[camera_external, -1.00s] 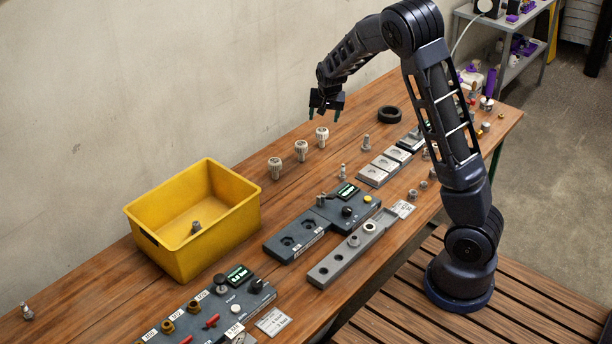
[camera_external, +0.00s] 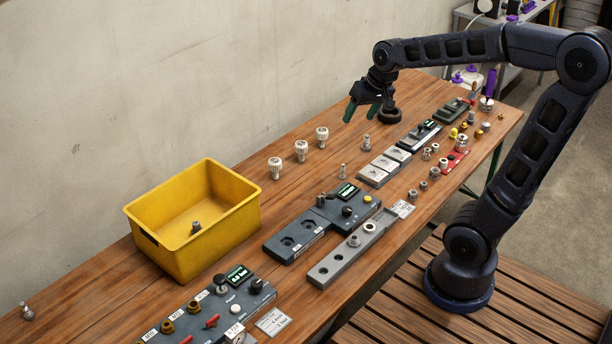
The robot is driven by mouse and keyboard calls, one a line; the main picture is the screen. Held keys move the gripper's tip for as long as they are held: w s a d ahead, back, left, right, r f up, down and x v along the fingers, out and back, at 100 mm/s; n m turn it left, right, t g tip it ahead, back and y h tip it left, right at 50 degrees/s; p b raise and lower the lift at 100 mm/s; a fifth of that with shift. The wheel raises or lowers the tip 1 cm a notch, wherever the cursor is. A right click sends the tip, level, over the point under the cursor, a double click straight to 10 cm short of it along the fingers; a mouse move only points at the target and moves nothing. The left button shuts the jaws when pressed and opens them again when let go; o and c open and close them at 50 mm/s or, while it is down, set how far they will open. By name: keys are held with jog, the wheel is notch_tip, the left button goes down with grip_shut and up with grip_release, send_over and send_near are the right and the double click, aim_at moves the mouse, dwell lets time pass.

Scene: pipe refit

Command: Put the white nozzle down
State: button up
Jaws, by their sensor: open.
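Three white nozzles stand upright in a row on the wooden table: one nearest the yellow bin (camera_external: 275,168), a middle one (camera_external: 301,151) and a far one (camera_external: 322,137). Which of them is the task's white nozzle I cannot tell. My gripper (camera_external: 361,112) is open, with dark green fingertips, and empty.
A yellow bin (camera_external: 237,207) with a small metal part stands at left. Grey fixture blocks (camera_external: 292,239), a metal plate (camera_external: 335,266) and several small fittings line the table's right side. Bare wood (camera_external: 255,140) lies between the nozzles and the wall.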

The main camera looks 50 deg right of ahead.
jog(key=s+a+n, duration=0.2)
jog(key=s, duration=0.6)
jog(key=s+a+r+n, duration=0.1)
jog(key=s+a, duration=0.1)
jog(key=s, duration=0.7)
jog(key=shift+a+n+h, duration=0.4)
jog(key=shift+r, duration=0.1)
